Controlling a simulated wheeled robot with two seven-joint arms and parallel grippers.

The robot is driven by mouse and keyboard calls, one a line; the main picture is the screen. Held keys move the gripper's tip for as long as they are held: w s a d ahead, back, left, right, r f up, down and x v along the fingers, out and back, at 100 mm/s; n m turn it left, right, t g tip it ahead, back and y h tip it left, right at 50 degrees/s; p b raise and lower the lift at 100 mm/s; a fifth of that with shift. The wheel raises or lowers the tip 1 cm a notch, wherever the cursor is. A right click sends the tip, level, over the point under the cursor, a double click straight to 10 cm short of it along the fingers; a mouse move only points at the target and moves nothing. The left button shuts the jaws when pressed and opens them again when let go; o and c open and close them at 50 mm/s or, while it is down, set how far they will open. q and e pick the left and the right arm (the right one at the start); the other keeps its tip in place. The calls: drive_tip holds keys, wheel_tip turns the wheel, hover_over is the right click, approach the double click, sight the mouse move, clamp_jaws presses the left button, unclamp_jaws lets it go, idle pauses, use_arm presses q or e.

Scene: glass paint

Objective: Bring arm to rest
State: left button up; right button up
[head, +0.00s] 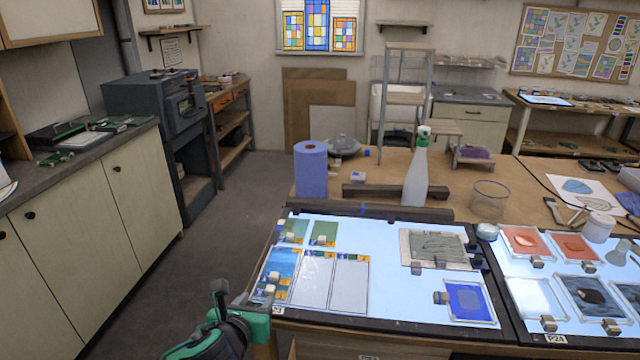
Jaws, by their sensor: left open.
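My left gripper (221,300) shows at the bottom of the head view, left of the workbench's front left corner. It is black and green. Its jaws are open, and I see nothing between them. It is apart from the lit glass panels. My right gripper is not in view.
The lit panel (390,312) on the bench holds glass pieces, a blue square (467,300) and small blocks. A blue paper roll (311,170) and a spray bottle (416,172) stand behind it. The floor (225,215) between is clear.

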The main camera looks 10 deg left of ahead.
use_arm(q)
drive_tip(key=s+a+f+n+g, duration=0.2)
drive_tip(key=s+f+n+g, duration=0.3)
drive_tip(key=s+f+n, duration=0.75)
drive_tip(key=s+a+f+n+g, duration=0.2)
drive_tip(key=s+f+n+g, duration=0.3)
drive_tip(key=s+n, duration=1.35)
drive_tip(key=w+f+n+g, duration=0.1)
drive_tip(key=w+f+n, duration=0.2)
drive_tip(key=f, duration=2.7)
drive_tip(key=s+a+f+g, duration=0.1)
drive_tip(key=s+a+f, duration=0.1)
drive_tip(key=s+f, duration=1.7)
drive_tip(key=shift+a+f, duration=0.25)
drive_tip(key=shift+a, duration=0.15)
